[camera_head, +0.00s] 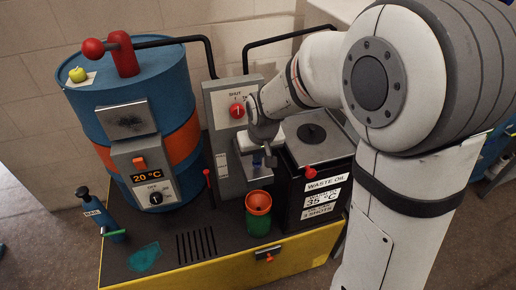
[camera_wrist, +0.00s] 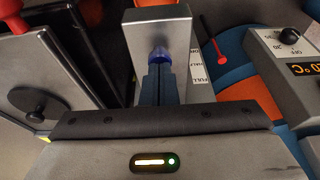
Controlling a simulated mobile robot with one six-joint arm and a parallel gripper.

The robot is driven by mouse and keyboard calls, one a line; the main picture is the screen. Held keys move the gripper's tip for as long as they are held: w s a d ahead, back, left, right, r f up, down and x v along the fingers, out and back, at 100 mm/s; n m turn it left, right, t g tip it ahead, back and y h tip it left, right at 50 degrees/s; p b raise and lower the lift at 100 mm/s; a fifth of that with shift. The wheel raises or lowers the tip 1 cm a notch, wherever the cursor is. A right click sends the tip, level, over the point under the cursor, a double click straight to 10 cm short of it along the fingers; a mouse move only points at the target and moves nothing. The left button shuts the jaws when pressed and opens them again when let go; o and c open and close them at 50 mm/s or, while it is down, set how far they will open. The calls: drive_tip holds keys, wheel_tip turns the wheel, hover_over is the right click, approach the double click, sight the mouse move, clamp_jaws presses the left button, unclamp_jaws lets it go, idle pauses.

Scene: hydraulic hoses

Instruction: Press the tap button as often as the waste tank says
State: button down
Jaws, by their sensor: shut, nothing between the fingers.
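The black waste tank (camera_head: 292,200) stands right of centre. Its labels read "WASTE OIL", "35 °C" and, in small print, what looks like "3 SHOTS". The grey tap panel (camera_head: 222,150) beside it has a red knob under the word "SHUT". The blue tap button (camera_wrist: 158,54) shows on the grey tap block (camera_wrist: 160,22) in the wrist view. My gripper (camera_wrist: 157,70) is shut and empty, its fingertips right at the button; I cannot tell whether they touch it. In the head view my gripper (camera_head: 257,160) is partly hidden by my wrist.
A green container with an orange funnel (camera_head: 258,203) stands below the tap. A blue drum (camera_head: 180,90) with an orange band carries a control box (camera_head: 146,170) reading 20 °C. A teal patch (camera_head: 145,257) lies on the bench.

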sight(259, 164)
drive_tip(key=shift+f, duration=0.1)
drive_tip(key=shift+f+b, duration=0.8)
drive_tip(key=shift+f, duration=0.15)
drive_tip(key=shift+s+r, duration=0.1)
wheel_tip(259, 164, up, 5)
drive_tip(key=p, duration=0.4)
drive_tip(key=shift+d+r, duration=0.1)
drive_tip(key=v, duration=0.9)
drive_tip(key=shift+s, duration=0.15)
drive_tip(key=s+d+r+m+p, duration=0.3)
drive_tip(key=s+d+p, duration=0.3)
drive_tip(key=s+d, duration=0.6)
drive_tip(key=s+r, duration=0.1)
drive_tip(key=s, duration=0.3)
drive_tip(key=shift+d+r+h, duration=0.2)
drive_tip(key=shift+d+h, duration=0.2)
